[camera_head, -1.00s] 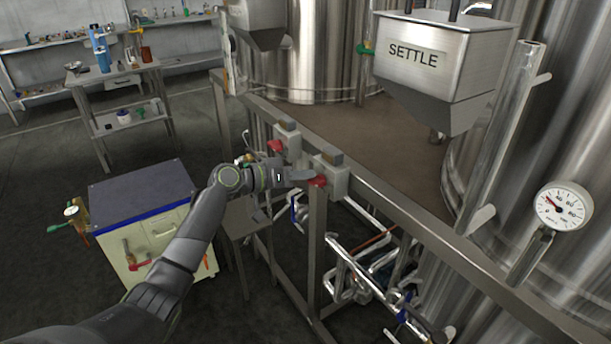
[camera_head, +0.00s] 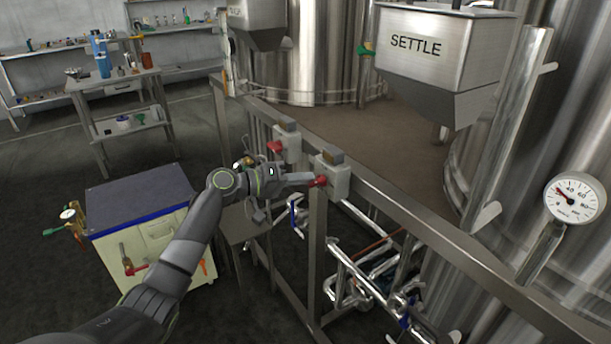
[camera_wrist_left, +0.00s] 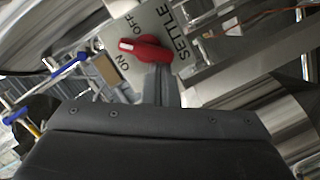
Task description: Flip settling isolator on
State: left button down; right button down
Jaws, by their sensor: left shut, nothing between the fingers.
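The settling isolator is a grey box (camera_head: 336,180) on the rail post, with a red handle (camera_head: 318,182) on its face. In the left wrist view its plate (camera_wrist_left: 160,22) reads SETTLE, OFF and ON. There the red handle (camera_wrist_left: 145,48) lies roughly crosswise, its narrow end pointing between the OFF and ON marks. My left gripper (camera_head: 306,180) is shut and empty, its fingertips right at the handle. In the wrist view the shut fingers (camera_wrist_left: 156,80) reach the handle's near side; whether they touch it I cannot tell. My right gripper is out of view.
A second grey box with a red handle (camera_head: 275,147) sits further along the rail (camera_head: 420,215). Pipes (camera_head: 350,285) run below. A steel hopper marked SETTLE (camera_head: 440,50) hangs above the deck. A dial gauge (camera_head: 575,198) is at right and a cabinet (camera_head: 145,195) at left.

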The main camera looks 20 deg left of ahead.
pick_arm(q)
jog(key=n, duration=0.1)
jog(key=f+n+h+b, duration=0.1)
jog(key=n, duration=0.1)
jog(key=shift+f, duration=0.1)
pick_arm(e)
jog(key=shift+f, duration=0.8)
pick_arm(q)
jog(key=shift+s+d+f+n+b, duration=0.15)
jog(key=shift+n+b, duration=0.35)
jog(key=shift+n, duration=0.6)
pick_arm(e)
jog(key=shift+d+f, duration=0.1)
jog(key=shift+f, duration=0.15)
